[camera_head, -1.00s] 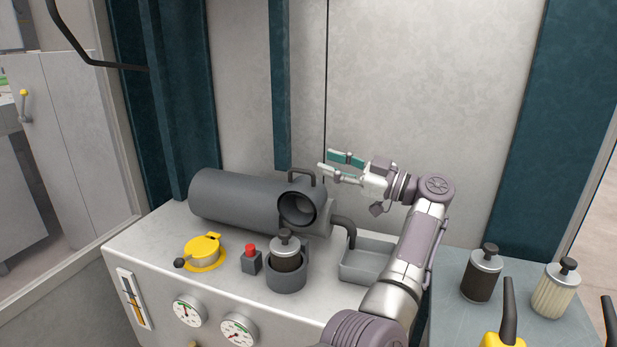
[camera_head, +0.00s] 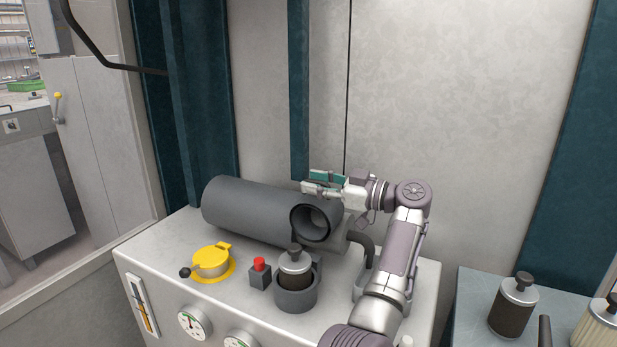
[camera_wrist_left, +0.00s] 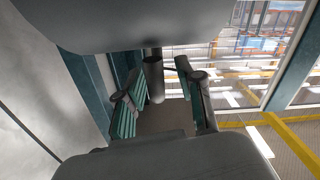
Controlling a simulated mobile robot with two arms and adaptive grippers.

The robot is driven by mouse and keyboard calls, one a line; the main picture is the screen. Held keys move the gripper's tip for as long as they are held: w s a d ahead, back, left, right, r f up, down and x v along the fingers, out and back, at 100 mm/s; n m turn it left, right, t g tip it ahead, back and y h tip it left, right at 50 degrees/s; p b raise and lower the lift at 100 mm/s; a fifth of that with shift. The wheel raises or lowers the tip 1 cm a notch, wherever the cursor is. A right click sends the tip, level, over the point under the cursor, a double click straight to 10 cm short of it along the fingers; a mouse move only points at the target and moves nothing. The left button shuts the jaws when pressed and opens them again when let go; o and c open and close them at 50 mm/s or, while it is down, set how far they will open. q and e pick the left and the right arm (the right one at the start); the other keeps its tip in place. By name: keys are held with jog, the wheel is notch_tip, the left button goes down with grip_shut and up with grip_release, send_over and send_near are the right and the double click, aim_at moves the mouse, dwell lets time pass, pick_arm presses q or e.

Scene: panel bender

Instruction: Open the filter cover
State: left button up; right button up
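A dark grey horizontal cylinder (camera_head: 255,205) lies on the bench top. At its right end is a round, hollow dark ring (camera_head: 316,222), which may be the filter cover. Its loop handle is hidden in the head view behind my left gripper (camera_head: 308,182). My left gripper is just above the ring, with its teal-padded fingers apart. In the left wrist view a dark bar (camera_wrist_left: 156,78), probably the handle, shows between the parted fingers (camera_wrist_left: 160,95); I cannot tell whether they touch it. My right gripper is not in view.
A dark filter with a knob (camera_head: 295,265) sits in a grey cup (camera_head: 296,296). Beside it are a red button (camera_head: 259,264) and a yellow cap (camera_head: 212,260). Another dark filter (camera_head: 513,305) stands on the right side table. A wall panel rises behind the cylinder.

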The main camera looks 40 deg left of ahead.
pick_arm(q)
jog(key=shift+x, duration=0.85)
jog(key=shift+a, duration=0.2)
grip_shut()
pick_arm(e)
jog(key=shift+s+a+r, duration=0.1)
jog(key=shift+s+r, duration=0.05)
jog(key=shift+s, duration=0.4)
